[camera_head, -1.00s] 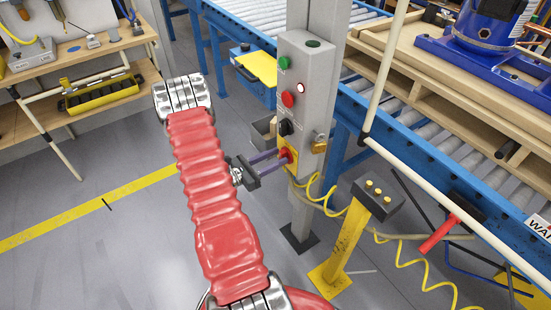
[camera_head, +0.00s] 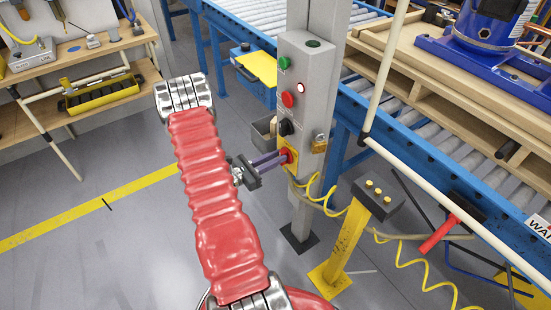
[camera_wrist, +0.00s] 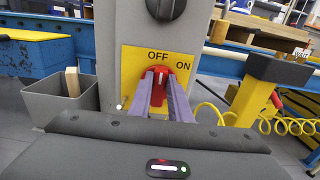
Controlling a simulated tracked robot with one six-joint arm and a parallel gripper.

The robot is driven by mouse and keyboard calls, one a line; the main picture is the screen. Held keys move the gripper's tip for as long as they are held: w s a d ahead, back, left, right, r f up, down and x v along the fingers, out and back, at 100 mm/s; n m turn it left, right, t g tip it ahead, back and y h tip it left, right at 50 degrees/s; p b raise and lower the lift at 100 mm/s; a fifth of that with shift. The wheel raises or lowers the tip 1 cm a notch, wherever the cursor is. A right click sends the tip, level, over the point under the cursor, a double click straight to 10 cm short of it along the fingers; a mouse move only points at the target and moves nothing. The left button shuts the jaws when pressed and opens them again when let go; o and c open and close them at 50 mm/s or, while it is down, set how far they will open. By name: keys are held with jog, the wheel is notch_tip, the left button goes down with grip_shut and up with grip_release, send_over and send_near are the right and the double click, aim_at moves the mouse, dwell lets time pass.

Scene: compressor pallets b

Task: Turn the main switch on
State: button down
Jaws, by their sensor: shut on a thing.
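The main switch (camera_wrist: 160,76) is a red rotary handle on a yellow plate (camera_wrist: 130,62), marked OFF above and ON to the upper right. The handle looks close to upright, beneath the OFF mark; its exact angle is partly hidden by my fingers. In the head view the main switch (camera_head: 286,154) sits low on the front of a grey control post (camera_head: 303,120). My gripper (camera_wrist: 161,84) reaches it from the front, its two purple fingers shut on the handle's sides. My gripper (camera_head: 280,160) also shows in the head view, extending from the left.
A black knob (camera_wrist: 165,6) is just above the plate. A brass padlock (camera_head: 320,144) hangs on the post's right side. A yellow pedestal with a button box (camera_head: 378,197) and a coiled yellow hose (camera_head: 325,200) stand close on the right. A grey bin (camera_wrist: 62,103) is at left.

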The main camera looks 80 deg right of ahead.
jog(key=shift+m, duration=0.4)
jog(key=m, duration=0.8)
jog(key=s+a+f+m, duration=0.1)
jog(key=m, duration=0.4)
jog(key=shift+s+f, duration=0.1)
dwell(0.5)
jog(key=c, duration=1.6)
grip_release()
jog(key=shift+c, duration=0.2)
jog(key=v, duration=1.4)
